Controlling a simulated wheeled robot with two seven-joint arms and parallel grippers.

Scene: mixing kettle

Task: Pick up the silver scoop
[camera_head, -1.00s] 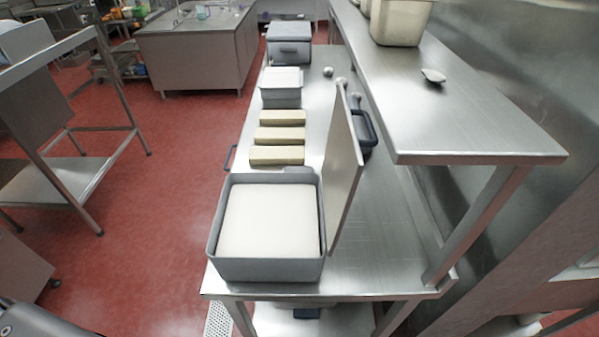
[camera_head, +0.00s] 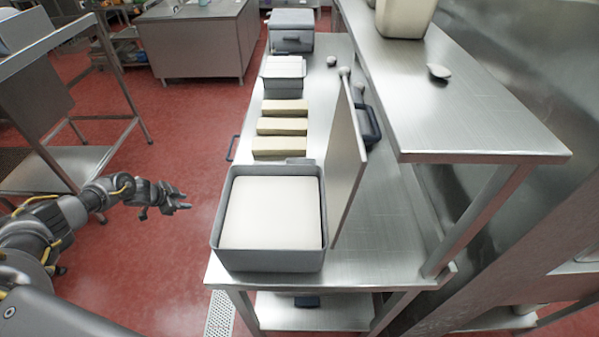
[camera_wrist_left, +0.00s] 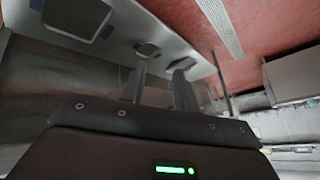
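A small silver scoop-like piece (camera_head: 438,71) lies on the upper steel shelf in the head view; it is too small to tell its exact shape. Another small silver rounded thing (camera_head: 331,61) sits on the lower counter near the back. My left gripper (camera_head: 185,199) is over the red floor, left of the grey bin, far from both. Its fingers are apart and empty; they also show spread in the left wrist view (camera_wrist_left: 165,60). My right gripper is not in view.
A grey bin with white contents (camera_head: 224,255) stands at the counter's near end. Behind it are several tan blocks (camera_head: 281,127) and lidded grey boxes (camera_head: 284,73). An upright board (camera_head: 346,170) stands right of the bin. The upper shelf (camera_head: 480,120) overhangs the counter's right side.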

